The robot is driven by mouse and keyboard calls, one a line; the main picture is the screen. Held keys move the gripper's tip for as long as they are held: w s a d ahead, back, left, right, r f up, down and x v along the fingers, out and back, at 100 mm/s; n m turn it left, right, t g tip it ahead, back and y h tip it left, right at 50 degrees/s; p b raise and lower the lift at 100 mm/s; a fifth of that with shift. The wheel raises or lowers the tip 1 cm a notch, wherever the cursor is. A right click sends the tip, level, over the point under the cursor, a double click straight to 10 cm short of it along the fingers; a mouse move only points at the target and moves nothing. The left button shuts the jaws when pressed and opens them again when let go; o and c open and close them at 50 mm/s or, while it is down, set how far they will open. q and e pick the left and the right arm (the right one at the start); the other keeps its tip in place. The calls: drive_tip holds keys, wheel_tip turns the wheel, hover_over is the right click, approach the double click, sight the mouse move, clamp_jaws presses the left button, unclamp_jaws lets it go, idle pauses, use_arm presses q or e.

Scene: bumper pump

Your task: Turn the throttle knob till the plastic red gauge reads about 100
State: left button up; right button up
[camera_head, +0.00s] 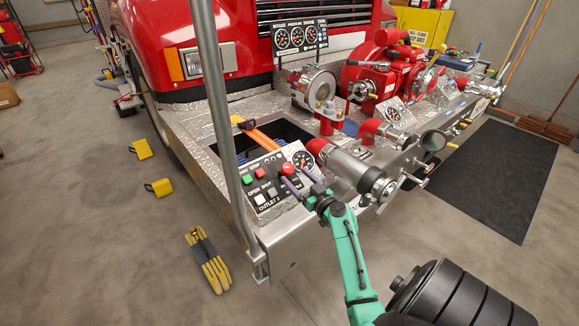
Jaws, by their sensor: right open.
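A red knob (287,169), which looks like the throttle knob, stands on the sloped control panel (252,188) on the truck's bumper. My green right arm reaches in from below. My left gripper is not in view.
Green, red and white buttons (261,173) fill the panel's left. A pipe outlet (350,168) lies close right of the gripper. A grey upright pole (220,120) stands left of the panel. Another gauge (392,113) is farther right. Yellow blocks (158,187) lie on the floor.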

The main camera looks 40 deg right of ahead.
sight(290, 171)
drive_tip(key=w, duration=0.4)
drive_tip(key=shift+w+d, duration=0.1)
drive_tip(key=shift+d, duration=0.2)
clamp_jaws()
drive_tip(key=shift+a+p, duration=0.1)
drive_tip(key=shift+p, duration=0.25)
